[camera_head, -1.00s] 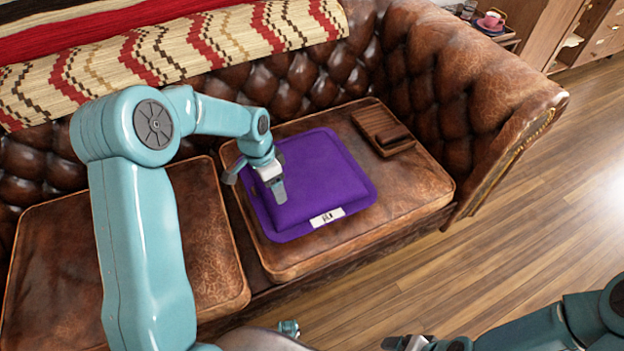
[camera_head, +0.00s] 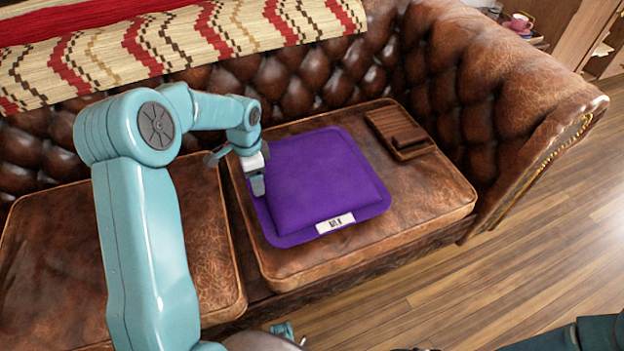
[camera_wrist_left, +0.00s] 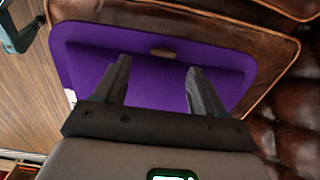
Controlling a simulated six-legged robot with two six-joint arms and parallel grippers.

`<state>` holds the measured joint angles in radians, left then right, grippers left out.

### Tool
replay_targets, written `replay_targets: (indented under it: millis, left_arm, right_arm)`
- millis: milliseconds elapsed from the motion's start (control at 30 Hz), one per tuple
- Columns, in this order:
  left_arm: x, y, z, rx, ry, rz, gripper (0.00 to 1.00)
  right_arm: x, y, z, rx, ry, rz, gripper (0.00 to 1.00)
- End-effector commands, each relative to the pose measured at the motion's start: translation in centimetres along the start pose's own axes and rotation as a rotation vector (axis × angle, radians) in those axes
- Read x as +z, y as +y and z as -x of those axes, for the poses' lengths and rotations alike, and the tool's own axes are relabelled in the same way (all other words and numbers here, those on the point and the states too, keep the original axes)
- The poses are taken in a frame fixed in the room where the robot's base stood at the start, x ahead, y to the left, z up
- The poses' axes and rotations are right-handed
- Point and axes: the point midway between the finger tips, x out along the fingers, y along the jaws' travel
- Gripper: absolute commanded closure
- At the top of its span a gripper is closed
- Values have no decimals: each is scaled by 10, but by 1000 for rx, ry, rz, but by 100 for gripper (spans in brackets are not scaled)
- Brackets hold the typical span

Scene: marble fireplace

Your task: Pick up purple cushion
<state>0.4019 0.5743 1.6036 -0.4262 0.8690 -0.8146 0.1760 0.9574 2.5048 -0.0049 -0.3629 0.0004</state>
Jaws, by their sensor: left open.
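The purple cushion (camera_head: 325,185) lies flat on the right seat of the brown leather sofa, with a white label on its front edge. My left gripper (camera_head: 235,175) is at the cushion's left edge in the head view, open, with no cushion clearly between its fingers. In the left wrist view the two fingers (camera_wrist_left: 158,80) are spread apart over the purple cushion (camera_wrist_left: 150,68). Whether the fingertips touch it, I cannot tell. My right gripper is not clearly visible; only part of a teal arm shows at the bottom right.
The tufted sofa back (camera_head: 300,80) and the right armrest (camera_head: 500,110) rise beyond the cushion. A brown wooden piece (camera_head: 400,133) lies on the seat behind it. A patterned woven blanket (camera_head: 170,45) hangs over the sofa back. Wooden floor (camera_head: 480,285) is open at the right front.

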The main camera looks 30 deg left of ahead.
Motion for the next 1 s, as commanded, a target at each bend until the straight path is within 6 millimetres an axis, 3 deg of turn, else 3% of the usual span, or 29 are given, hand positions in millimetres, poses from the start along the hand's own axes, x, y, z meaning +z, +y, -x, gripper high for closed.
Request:
replay_targets:
  millis: [367, 600, 667, 833, 1000]
  left_arm:
    - [0, -6, -50, 0, -1, 1, 30]
    - [-1, -7, -52, -3, 0, 2, 30]
    - [-1, -7, -52, -3, 0, 2, 46]
    - [0, -7, -52, -2, 0, 1, 100]
    - [-1, -8, -51, -5, 2, 2, 100]
  right_arm:
    - [0, 7, -20, 0, 0, 0, 19]
    - [0, 7, -19, 0, 0, 0, 19]
    - [0, 7, -19, 0, 0, 0, 19]
    - [0, 7, -19, 0, 0, 0, 19]
    - [0, 7, -19, 0, 0, 0, 19]
